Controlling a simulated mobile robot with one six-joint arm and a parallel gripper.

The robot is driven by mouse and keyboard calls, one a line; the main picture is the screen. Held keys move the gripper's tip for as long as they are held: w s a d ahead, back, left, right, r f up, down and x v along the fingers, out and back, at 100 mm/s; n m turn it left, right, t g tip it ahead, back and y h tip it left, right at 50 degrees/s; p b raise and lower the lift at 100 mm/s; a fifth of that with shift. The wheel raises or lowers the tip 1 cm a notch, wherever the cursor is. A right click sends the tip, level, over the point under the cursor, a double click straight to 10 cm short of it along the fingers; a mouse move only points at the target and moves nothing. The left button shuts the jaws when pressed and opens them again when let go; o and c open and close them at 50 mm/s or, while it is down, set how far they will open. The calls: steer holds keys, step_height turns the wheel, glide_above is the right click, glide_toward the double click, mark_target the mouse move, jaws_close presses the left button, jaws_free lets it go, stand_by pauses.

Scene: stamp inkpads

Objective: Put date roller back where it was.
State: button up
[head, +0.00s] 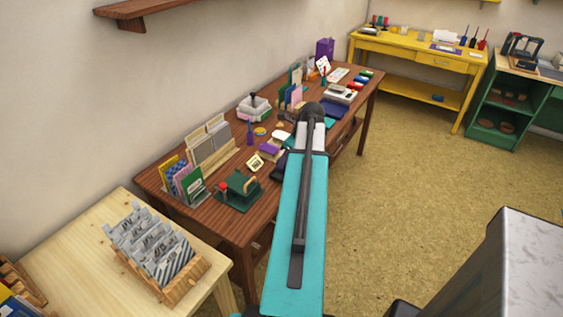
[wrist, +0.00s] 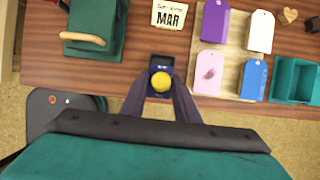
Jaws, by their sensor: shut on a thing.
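My gripper (wrist: 160,93) is shut on a dark blue block with a round yellow knob, which looks like the date roller (wrist: 161,80). In the wrist view the roller shows over the front edge of the brown wooden table (wrist: 140,74); its height above the table is hard to tell. A card reading MAR (wrist: 169,15) lies just beyond it, and also shows in the head view (head: 255,162). In the head view my arm hides the gripper and the roller.
A green device with a wooden handle (wrist: 95,30) stands left of the gripper. Purple, white, pink and blue tags (wrist: 210,60) lie to the right on a pale board. A teal tray (wrist: 296,80) sits farther right. Bare wood shows left of the tags.

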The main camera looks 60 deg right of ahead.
steer(key=shift+w+d+f, duration=0.1)
steer(key=shift+w+d, duration=0.1)
steer(key=shift+w, duration=0.95)
steer(key=shift+f, duration=0.15)
steer(key=shift+f+p, duration=0.65)
steer(key=shift+f, duration=1)
steer(key=o, duration=1)
steer(key=shift+f, duration=0.1)
steer(key=shift+o, duration=0.2)
steer(key=shift+s+r, duration=0.1)
steer(key=shift+r, duration=0.1)
steer(key=b+v, duration=0.1)
steer(key=v, duration=1.1)
steer(key=shift+b, duration=0.35)
